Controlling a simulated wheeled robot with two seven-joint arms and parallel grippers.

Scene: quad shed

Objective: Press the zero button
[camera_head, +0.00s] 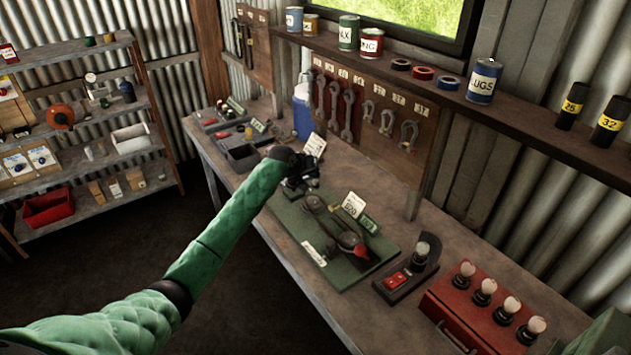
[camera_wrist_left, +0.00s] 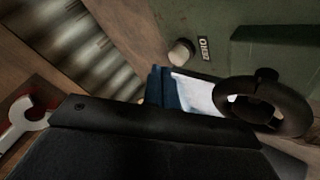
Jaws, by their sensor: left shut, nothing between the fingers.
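The zero button (camera_wrist_left: 181,52) is a small pale round knob on a green surface in the left wrist view. A small "ZERO" label (camera_wrist_left: 204,48) is beside it. I cannot make out the button in the head view. My left gripper (camera_head: 302,178) is shut and empty, above the far left end of the green base (camera_head: 287,222) on the bench. In the left wrist view a dark block fills the lower part, with the button beyond it and a visible gap between. My right gripper is out of view.
A tool with a red end (camera_head: 352,243) lies on the green base. To its right are a small switch box (camera_head: 395,281) and a red case (camera_head: 470,320) with several knobs. A blue bottle (camera_head: 303,112) stands behind my gripper. Wrenches hang on a board (camera_head: 385,150).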

